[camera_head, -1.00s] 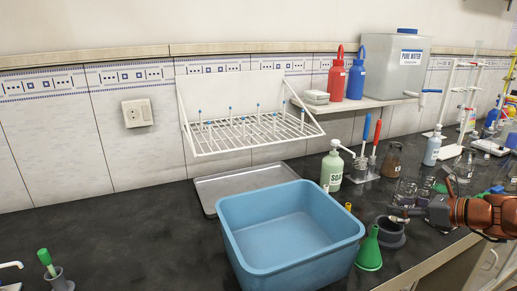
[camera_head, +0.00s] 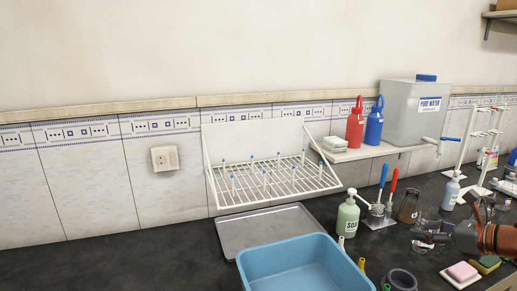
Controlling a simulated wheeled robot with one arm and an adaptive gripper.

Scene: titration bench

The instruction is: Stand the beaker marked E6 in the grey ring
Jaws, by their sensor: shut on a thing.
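My gripper (camera_head: 432,239) is at the right of the view, shut on a clear glass beaker (camera_head: 421,246) that shows only in part at its fingertips. The mark on the beaker is too small to read, so I cannot tell if it is E6. The dark grey ring (camera_head: 400,280) lies on the bench at the bottom edge, partly cut off. My gripper and the glass show above and to the right of the ring in the picture, apart from it. The ring's opening looks empty.
A blue basin (camera_head: 300,265) stands left of the ring. A soap bottle (camera_head: 348,217), a brown flask (camera_head: 408,207) and a holder with blue and red handles (camera_head: 380,213) stand behind.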

